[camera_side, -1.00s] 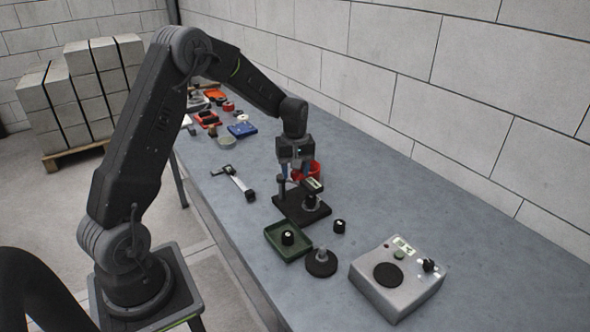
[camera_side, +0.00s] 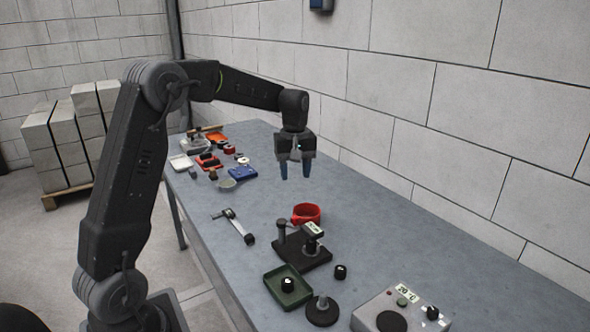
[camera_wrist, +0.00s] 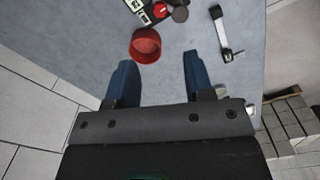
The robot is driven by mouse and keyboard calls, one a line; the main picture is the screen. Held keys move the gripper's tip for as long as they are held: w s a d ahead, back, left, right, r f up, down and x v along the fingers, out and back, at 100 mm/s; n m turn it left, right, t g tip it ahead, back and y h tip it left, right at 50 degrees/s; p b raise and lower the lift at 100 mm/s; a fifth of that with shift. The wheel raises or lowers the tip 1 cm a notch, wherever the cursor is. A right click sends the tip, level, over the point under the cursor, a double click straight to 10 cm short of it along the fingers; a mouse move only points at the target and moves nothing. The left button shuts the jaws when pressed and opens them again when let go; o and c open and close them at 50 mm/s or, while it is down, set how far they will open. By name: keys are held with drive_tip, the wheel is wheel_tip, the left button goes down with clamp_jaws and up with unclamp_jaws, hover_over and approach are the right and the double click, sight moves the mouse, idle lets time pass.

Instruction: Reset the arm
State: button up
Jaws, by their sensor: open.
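My gripper (camera_side: 295,172) hangs above the grey bench with its two blue fingers pointing down. It is open and empty, with clear air between the fingertips. It also shows in the wrist view (camera_wrist: 154,75), with a finger on each side. A red cup-like ring (camera_side: 306,213) stands on the bench below the gripper, apart from it. The red ring also shows in the wrist view (camera_wrist: 146,45), just beyond the fingers. A black stand with a small display (camera_side: 302,250) is in front of the red ring.
A caliper-like tool (camera_side: 234,226) lies left of the stand. A green tray (camera_side: 273,279) holding a black knob, a round black base (camera_side: 322,312) and a grey control box (camera_side: 378,303) are at the front. Several small parts and a blue tray (camera_side: 242,173) lie farther back. A wall borders the bench.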

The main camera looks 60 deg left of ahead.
drive_tip(key=shift+r, duration=0.15)
drive_tip(key=s+d+r+m+t, duration=0.3)
drive_tip(key=s+d+r+m, duration=0.35)
drive_tip(key=s+d, duration=0.4)
drive_tip(key=s+d+f+m+t, duration=0.1)
drive_tip(key=s+d+m+t, duration=0.1)
drive_tip(key=s+d+m, duration=0.5)
drive_tip(key=s+d, duration=0.1)
drive_tip(key=s, duration=0.5)
drive_tip(key=shift+s+d+f+t, duration=0.25)
drive_tip(key=shift+d+f+t, duration=0.05)
drive_tip(key=shift+f, duration=0.1)
